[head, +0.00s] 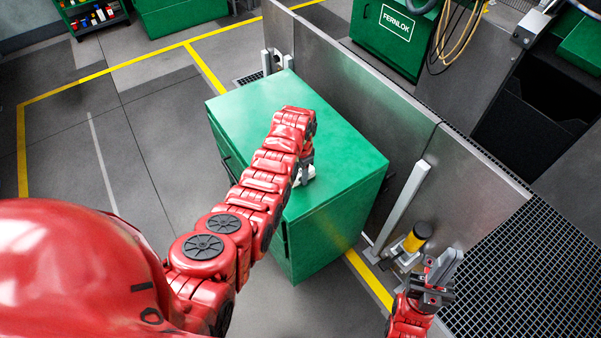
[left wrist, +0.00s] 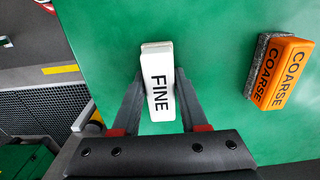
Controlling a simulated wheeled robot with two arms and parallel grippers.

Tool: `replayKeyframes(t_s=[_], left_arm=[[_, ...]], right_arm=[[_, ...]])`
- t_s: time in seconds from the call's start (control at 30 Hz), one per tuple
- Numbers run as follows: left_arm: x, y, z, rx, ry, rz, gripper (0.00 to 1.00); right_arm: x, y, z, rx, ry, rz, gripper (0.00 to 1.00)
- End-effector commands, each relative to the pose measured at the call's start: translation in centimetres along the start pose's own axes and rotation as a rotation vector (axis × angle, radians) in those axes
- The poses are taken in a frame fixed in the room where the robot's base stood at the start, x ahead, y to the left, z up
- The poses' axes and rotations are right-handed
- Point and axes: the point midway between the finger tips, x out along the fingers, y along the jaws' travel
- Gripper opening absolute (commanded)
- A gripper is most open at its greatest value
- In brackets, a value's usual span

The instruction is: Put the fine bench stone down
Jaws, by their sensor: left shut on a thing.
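The fine bench stone (left wrist: 158,85) is a white block marked FINE in the left wrist view. In the head view its white end (head: 304,176) shows below my left gripper (head: 306,164). My left gripper (left wrist: 160,98) is shut on the stone, with one finger along each long side. The stone is over the green cabinet top (head: 345,150); I cannot tell whether it touches it. My right gripper (head: 436,276) is at the lower right of the head view, away from the cabinet; its jaw gap is unclear.
An orange and grey COARSE stone (left wrist: 281,72) lies on the cabinet top, right of the fine stone in the left wrist view. Grey panels (head: 370,105) stand behind the cabinet. Bare green top surrounds the fine stone.

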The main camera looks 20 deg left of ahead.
Motion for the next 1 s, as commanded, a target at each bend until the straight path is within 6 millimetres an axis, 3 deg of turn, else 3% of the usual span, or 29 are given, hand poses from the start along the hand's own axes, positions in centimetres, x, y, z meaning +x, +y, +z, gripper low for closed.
replayKeyframes(t_s=[0.17,0.2,0.33,0.77,1.0], left_arm=[[0.5,0.0,0.0,0.000,0.000,0.000,0.00],[0.3,0.0,0.0,0.000,0.000,0.000,0.50],[0.3,0.0,0.0,0.000,0.000,0.001,0.73],[-0.5,0.0,-0.1,0.000,0.000,0.000,0.73],[-3.7,-0.1,-0.1,0.000,0.005,-0.004,0.73]], right_arm=[[-0.4,0.0,0.1,0.000,0.000,0.000,0.00],[-0.3,0.0,0.1,0.000,0.000,0.000,0.00],[-0.2,0.0,0.0,0.000,0.000,0.000,0.00],[-0.4,0.0,0.1,0.000,0.000,0.000,0.00],[-1.9,-0.1,0.3,0.000,0.000,0.000,0.00]])
